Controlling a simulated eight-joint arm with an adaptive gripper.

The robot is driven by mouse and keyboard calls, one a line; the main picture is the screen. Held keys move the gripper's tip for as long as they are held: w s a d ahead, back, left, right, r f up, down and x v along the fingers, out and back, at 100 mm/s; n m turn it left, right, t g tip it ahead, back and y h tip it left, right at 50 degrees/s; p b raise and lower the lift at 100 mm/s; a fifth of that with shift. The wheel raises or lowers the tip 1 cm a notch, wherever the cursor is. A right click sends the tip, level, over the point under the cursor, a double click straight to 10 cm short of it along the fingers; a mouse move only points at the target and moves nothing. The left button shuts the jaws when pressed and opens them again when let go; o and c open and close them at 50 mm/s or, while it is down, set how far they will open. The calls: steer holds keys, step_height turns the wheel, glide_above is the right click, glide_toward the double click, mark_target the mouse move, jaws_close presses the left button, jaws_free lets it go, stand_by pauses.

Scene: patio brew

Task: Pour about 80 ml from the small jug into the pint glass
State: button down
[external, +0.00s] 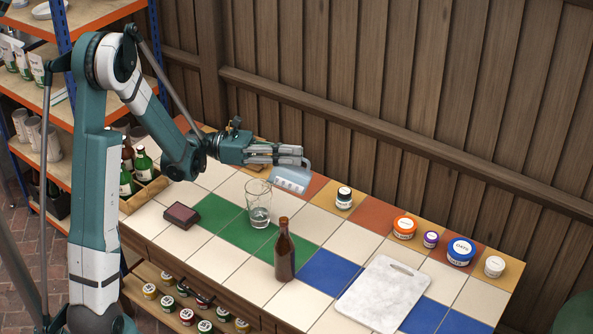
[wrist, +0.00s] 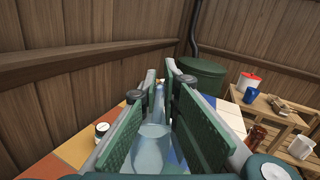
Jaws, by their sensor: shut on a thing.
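The small jug (external: 290,180) is pale, clear and blue-tinted, with marks on its side. My gripper (external: 290,154) is shut on it and holds it in the air, tilted, above and just right of the pint glass (external: 259,205) in the external view. The pint glass stands upright on the tiles with some clear liquid in its bottom. In the wrist view the jug (wrist: 152,147) shows between the green finger pads. I cannot make out a stream between jug and glass. The level in the jug is not clear.
A brown bottle (external: 285,254) stands in front of the glass. A dark red block (external: 182,215) lies to the left. A marble board (external: 382,293) lies at the right.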

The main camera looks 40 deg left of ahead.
mark_target(308, 166)
steer(key=shift+w+d+f+g+y+p, duration=0.1)
steer(key=shift+w+d+g+y+p, duration=0.15)
steer(key=shift+d+y+p, duration=0.7)
steer(key=shift+f+p, duration=0.35)
steer(key=shift+p, duration=0.3)
steer(key=shift+w+d+f+g+y, duration=0.15)
steer(key=shift+f+g+y, duration=0.1)
steer(key=shift+f, duration=0.25)
steer(key=shift+d+f+p, duration=0.1)
steer(key=shift+d+p, duration=0.1)
steer(key=shift+p, duration=0.2)
steer(key=shift+w+d+f+y, duration=0.1)
steer(key=shift+d+f+y, duration=0.05)
steer(key=shift+y, duration=0.25)
steer(key=shift+w+d+f+g+y+p, duration=0.15)
steer(key=shift+d+f+g+y+p, duration=0.15)
steer(key=shift+f+y, duration=0.15)
steer(key=shift+w+d+f+g+y+p, duration=0.1)
steer(key=shift+d+f+g+y+p, duration=0.2)
steer(key=shift+f, duration=0.25)
steer(key=shift+d+f+y, duration=0.1)
steer(key=shift+f+y, duration=0.05)
steer(key=shift+y, duration=0.1)
